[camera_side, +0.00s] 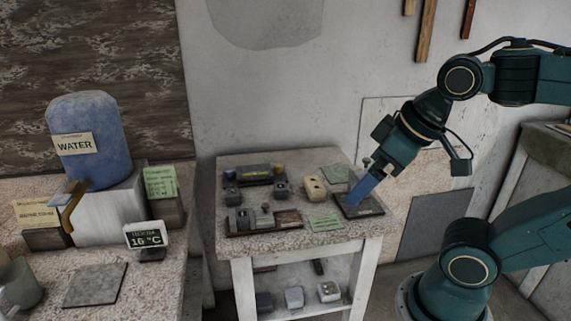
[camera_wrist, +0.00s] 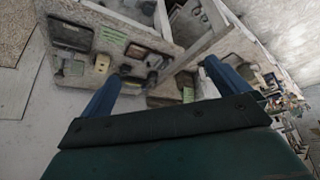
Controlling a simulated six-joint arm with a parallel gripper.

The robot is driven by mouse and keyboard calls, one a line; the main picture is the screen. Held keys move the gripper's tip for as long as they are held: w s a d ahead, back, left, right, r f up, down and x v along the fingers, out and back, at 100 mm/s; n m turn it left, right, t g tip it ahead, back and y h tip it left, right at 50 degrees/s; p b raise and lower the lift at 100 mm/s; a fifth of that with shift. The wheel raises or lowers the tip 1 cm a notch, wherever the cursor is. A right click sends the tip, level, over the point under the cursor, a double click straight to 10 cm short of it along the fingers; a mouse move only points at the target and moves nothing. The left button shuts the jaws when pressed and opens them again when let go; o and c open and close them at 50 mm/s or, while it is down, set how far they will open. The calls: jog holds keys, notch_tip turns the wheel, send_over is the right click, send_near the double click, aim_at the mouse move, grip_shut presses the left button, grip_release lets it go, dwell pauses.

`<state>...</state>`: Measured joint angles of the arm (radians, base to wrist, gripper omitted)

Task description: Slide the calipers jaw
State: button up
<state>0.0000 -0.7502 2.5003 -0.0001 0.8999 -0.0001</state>
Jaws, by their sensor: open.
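My gripper (camera_side: 353,201) is open, its blue fingers pointing down over the dark plate (camera_side: 375,211) at the right of the small table. I cannot tell whether they touch it. In the wrist view the gripper (camera_wrist: 160,70) has its fingers wide apart, with nothing held between them. I cannot clearly make out the calipers. A brown board with grey blocks (camera_side: 250,217) at the table's front left may be them. It lies left of my gripper, clear of it.
The small table (camera_side: 285,240) also holds a dark tray with a yellow bar (camera_side: 254,172), a beige block (camera_side: 314,188) and a green card (camera_side: 325,223). A blue water container (camera_side: 90,140) and a temperature display (camera_side: 147,238) stand on the counter at left.

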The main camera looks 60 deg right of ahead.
dwell(0.3)
jog(key=c, duration=0.6)
jog(key=shift+w+r+m, duration=0.2)
jog(key=shift+w+m, duration=0.1)
jog(key=shift+w, duration=0.1)
jog(key=c, duration=0.7)
jog(key=w+d+r+m+g, duration=0.1)
jog(key=w+m, duration=0.3)
jog(key=w, duration=0.4)
jog(key=shift+d+r+m+g, duration=0.2)
jog(key=shift+r+m+g, duration=0.1)
jog(key=shift+r+m, duration=0.15)
jog(key=m+g, duration=0.4)
jog(key=m, duration=0.9)
send_over(265, 204)
notch_tip(265, 204, down, 10)
jog(key=f, duration=0.1)
jog(key=shift+a+r+n, duration=0.1)
jog(key=shift+r+n, duration=0.15)
jog(key=shift+f, duration=0.1)
jog(key=shift+f, duration=6.75)
